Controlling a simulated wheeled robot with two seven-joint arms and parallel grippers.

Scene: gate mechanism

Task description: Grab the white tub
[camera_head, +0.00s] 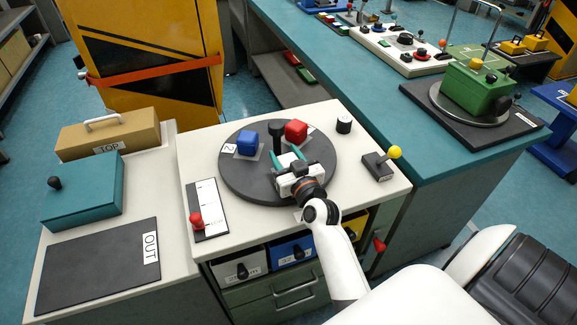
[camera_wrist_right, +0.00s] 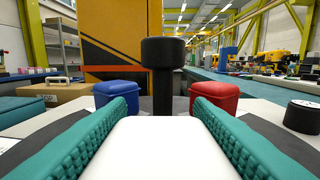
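A white, round-edged block, which looks like the top of the white tub (camera_wrist_right: 160,150), fills the bottom middle of the right wrist view, between the teal fingers of my right gripper (camera_wrist_right: 165,105). The fingers stand apart along its two sides; I cannot tell whether they press on it. In the head view my right gripper (camera_head: 284,158) is over the front of the dark round turntable (camera_head: 240,180), pointing at its black centre post (camera_head: 277,131). The gripper hides most of the tub there. My left gripper is not in view.
A blue tub (camera_head: 247,143) and a red tub (camera_head: 296,131) stand on the turntable behind the gripper. A red-knobbed slider panel (camera_head: 209,207) is to the left, a yellow-knobbed lever (camera_head: 380,164) and a black knob (camera_head: 344,121) to the right. A dark OUT mat (camera_head: 95,265) is clear.

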